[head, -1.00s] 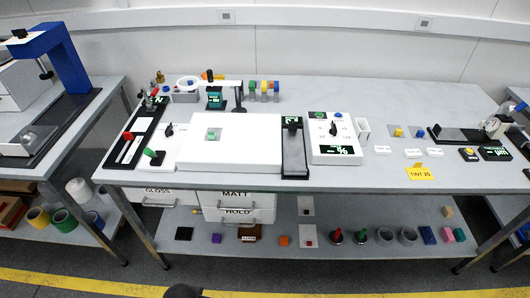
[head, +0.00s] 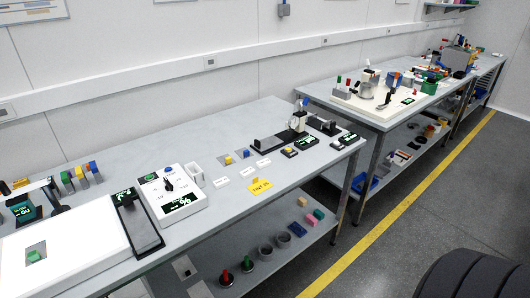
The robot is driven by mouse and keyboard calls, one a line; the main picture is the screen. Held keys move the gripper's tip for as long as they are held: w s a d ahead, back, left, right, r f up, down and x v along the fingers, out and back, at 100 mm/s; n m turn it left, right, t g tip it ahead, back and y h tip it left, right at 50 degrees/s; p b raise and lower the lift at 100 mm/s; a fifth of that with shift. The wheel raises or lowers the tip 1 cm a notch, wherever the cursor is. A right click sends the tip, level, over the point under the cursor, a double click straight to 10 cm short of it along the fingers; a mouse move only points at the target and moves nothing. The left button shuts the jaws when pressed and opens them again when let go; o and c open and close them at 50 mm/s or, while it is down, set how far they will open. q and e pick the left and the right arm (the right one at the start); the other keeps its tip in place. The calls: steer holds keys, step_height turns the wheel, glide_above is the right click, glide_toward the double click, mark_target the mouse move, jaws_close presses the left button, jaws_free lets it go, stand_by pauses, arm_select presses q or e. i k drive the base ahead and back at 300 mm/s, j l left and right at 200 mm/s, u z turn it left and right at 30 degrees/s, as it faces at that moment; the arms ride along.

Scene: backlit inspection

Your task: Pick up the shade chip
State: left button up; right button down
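A small green piece (head: 35,256) lies on a grey square plate on the white light panel (head: 85,240) at the lower left. It may be the shade chip, but no label confirms this. Small blocks in yellow (head: 228,160) and blue (head: 246,153) sit on grey holders near the middle of the bench, and a few more coloured blocks stand in grey holders at the left. Neither of my grippers is in view.
The grey bench (head: 240,125) has a bare strip along its back. A second bench (head: 345,112) is at the right, past a floor gap.

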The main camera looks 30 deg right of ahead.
mark_target(264, 163)
steer(key=z, duration=1.05)
